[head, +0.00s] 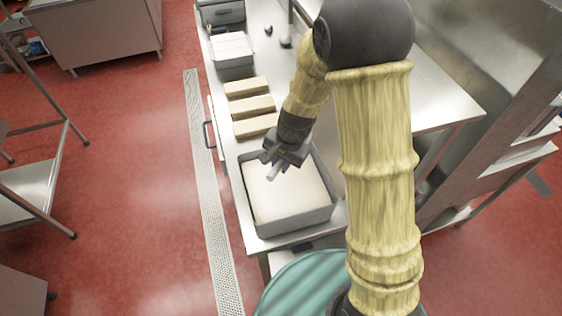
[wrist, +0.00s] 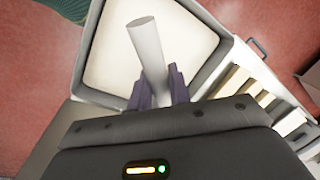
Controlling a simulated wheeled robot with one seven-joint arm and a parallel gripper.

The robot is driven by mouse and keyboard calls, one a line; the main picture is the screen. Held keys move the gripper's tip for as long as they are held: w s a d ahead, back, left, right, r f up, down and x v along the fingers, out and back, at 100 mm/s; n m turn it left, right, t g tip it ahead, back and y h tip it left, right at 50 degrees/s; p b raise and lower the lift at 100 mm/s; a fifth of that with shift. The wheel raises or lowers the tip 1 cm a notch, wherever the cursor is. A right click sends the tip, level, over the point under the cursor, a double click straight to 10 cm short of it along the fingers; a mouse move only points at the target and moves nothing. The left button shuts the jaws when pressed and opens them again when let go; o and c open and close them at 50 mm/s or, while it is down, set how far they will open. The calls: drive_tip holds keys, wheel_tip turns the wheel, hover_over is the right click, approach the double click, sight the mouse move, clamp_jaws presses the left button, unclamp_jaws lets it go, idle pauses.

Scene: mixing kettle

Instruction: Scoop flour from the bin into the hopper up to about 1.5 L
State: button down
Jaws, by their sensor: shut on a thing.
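The flour bin (head: 292,227) is a grey rectangular tub on the steel counter, filled with a flat, cream-white surface of flour (head: 295,195). It also shows in the wrist view as a bin (wrist: 219,61) around pale flour (wrist: 108,55). My gripper (head: 277,166) is over the bin's far left part. It is shut on a pale grey cylindrical handle (wrist: 147,45), which sticks out past the fingers (wrist: 158,88). The handle looks like the scoop's; no scoop bowl shows in either view. I cannot pick out the hopper in these frames.
Several tan blocks (head: 252,106) lie in a row beyond the bin, with a white-topped container (head: 232,47) behind them. A steel shelf unit stands right. A floor drain (head: 205,170) runs left of the counter.

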drive_tip(key=shift+w+d+f+g+y, duration=0.3)
drive_tip(key=shift+w+g, duration=0.15)
drive_tip(key=shift+g, duration=0.15)
drive_tip(key=shift+w+a+f+g, duration=0.1)
drive_tip(key=shift+w+f+g, duration=0.05)
drive_tip(key=shift+f+g, duration=0.15)
drive_tip(key=d+b+x, duration=0.2)
drive_tip(key=b+x, duration=0.4)
drive_tip(key=x, duration=0.2)
drive_tip(key=shift+f+b, duration=0.35)
drive_tip(key=shift+f, duration=0.15)
drive_tip(key=shift+w+a, duration=0.1)
drive_tip(key=f+b, duration=0.1)
drive_tip(key=f+t+b, duration=0.1)
drive_tip(key=t+b, duration=0.1)
drive_tip(key=shift+s+a+f+h+b, duration=0.3)
drive_tip(key=shift+s+f+h+b, duration=0.05)
drive_tip(key=shift+s+f+h, duration=0.05)
drive_tip(key=shift+r, duration=0.1)
